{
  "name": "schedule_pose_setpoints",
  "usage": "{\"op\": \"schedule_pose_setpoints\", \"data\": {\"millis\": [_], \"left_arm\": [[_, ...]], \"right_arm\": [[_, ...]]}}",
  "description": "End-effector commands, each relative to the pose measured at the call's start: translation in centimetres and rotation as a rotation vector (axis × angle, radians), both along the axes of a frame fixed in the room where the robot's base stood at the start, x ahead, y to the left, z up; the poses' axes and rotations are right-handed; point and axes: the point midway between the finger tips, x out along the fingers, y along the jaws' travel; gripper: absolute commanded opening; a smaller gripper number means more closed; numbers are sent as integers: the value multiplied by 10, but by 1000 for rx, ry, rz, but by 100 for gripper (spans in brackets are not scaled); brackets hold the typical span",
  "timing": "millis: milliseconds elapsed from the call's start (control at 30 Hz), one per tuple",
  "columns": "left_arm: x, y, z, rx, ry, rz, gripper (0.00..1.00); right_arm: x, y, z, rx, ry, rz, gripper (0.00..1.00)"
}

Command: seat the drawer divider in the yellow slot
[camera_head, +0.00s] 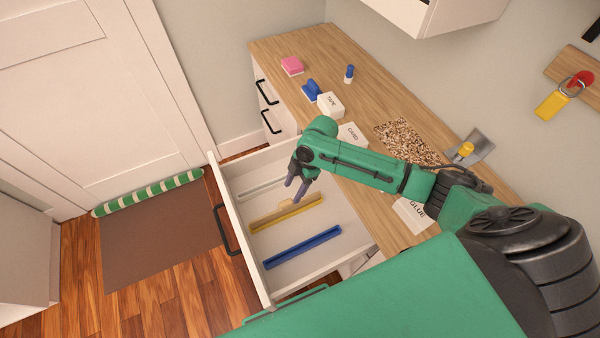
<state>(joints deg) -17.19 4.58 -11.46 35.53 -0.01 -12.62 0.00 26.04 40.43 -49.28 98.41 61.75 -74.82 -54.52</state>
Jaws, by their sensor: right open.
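The white drawer (262,266) is pulled open below the wooden counter. On its floor lie a pale grey slot (258,190), a yellow slot (270,221) and a blue slot (302,247), roughly parallel. A thin tan piece with a raised tab, which looks like the drawer divider (286,207), stands along the yellow slot. I cannot tell whether it is fully down in it. My right gripper (296,197) is open just above the tab, with its fingers pointing down. Whether they touch the divider is unclear. My left gripper is not in view.
The counter (350,60) holds a pink block (292,66), a blue item (311,90), a blue-white bottle (349,74), white labelled boxes (330,104) and a speckled board (405,138). The drawer is open above.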

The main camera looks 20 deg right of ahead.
Motion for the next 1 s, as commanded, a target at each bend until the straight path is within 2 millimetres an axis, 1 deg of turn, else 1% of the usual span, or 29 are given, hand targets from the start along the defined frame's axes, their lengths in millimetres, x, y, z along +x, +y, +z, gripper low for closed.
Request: {"op": "schedule_pose_setpoints", "data": {"millis": [33,100,200,333,467,1000], "left_arm": [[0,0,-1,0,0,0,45],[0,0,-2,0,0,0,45],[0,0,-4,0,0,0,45],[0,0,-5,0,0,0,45],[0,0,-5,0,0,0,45],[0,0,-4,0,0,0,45]], "right_arm": [[1,-6,14,-2,-4,0,61],[1,-13,34,-2,-5,1,61],[2,-22,58,-2,-2,0,61],[2,-28,77,0,-2,-1,61],[2,-30,83,1,1,0,61],[2,-30,83,1,1,-1,61]]}}
